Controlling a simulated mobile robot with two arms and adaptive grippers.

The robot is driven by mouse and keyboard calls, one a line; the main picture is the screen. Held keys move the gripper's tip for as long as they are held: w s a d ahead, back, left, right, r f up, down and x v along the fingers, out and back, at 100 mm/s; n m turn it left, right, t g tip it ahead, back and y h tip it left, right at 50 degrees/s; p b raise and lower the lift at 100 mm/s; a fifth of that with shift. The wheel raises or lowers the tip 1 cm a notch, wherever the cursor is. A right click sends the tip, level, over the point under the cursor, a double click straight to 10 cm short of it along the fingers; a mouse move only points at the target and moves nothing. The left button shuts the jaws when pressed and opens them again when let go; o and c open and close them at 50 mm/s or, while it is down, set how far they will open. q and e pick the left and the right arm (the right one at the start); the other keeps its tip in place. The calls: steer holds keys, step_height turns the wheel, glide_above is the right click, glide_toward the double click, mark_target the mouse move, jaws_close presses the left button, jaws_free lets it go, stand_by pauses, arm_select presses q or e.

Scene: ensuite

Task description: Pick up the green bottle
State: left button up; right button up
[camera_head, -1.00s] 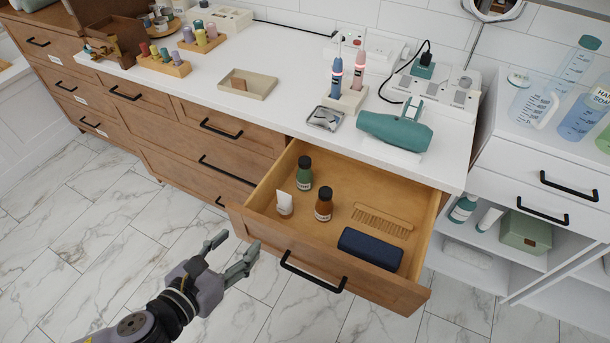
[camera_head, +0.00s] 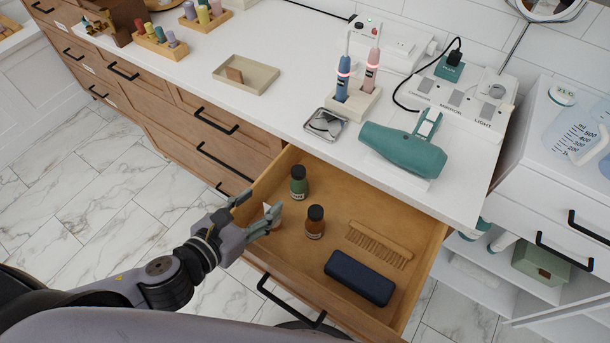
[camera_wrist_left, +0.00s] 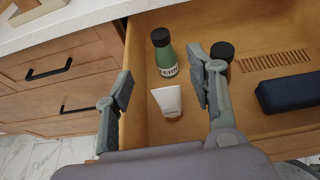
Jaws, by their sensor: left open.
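The green bottle (camera_head: 299,184) with a dark cap stands upright in the back left part of the open wooden drawer (camera_head: 345,190). In the left wrist view the green bottle (camera_wrist_left: 166,55) shows beyond a white tube (camera_wrist_left: 167,101). My left gripper (camera_head: 259,207) is open and empty over the drawer's left side, in front of the bottle and apart from it. In the left wrist view its two fingers (camera_wrist_left: 160,93) are spread wide, with the white tube between them in the picture. The right gripper is not in view.
A brown bottle (camera_head: 315,222) stands close to the green one. A wooden comb (camera_head: 380,244) and a dark blue case (camera_head: 359,278) lie at the drawer's right. The white countertop (camera_head: 290,95) above holds a teal hair dryer (camera_head: 403,150) and a metal dish (camera_head: 325,124).

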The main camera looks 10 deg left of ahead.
mark_target(295, 175)
arm_select(q)
steer(key=x, duration=0.4)
steer(key=shift+d, duration=0.1)
steer(key=x, duration=0.5)
steer(key=shift+x, duration=0.9)
steer(key=x, duration=0.4)
steer(key=shift+w+d+f, duration=0.15)
steer(key=shift+w, duration=0.15)
steer(key=shift+w+f, duration=0.1)
steer(key=shift+w, duration=0.05)
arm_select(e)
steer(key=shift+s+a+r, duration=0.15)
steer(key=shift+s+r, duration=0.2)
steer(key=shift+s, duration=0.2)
arm_select(q)
steer(key=shift+c, duration=0.2)
